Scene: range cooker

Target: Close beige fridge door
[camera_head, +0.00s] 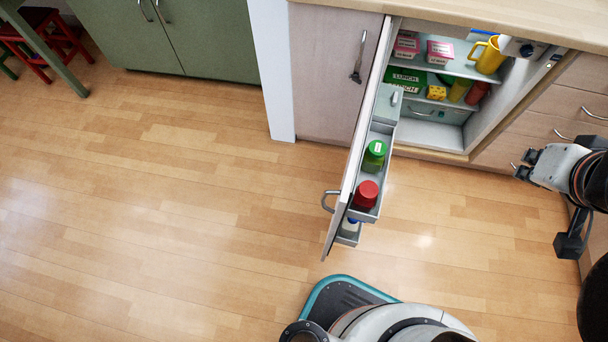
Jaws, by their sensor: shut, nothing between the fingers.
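The beige fridge door (352,160) stands wide open, swung out from the counter toward my base. Its handle (329,201) is on the outer face near the free edge. Door shelves on the inner side hold a green-capped jar (374,155) and a red-capped jar (367,194). The fridge interior (437,136) is exposed, with boxes, a yellow jug (487,56) and other food on its shelves. My gripper (525,164) is at the right, shut and empty, in front of the drawers and apart from the door, on its inner side.
Drawers (562,103) with metal handles stand right of the fridge. A closed cabinet (331,75) is left of it, under the wooden countertop (470,18). Green cabinets (190,40) and a red stool (52,38) are far left. The wooden floor left of the door is clear.

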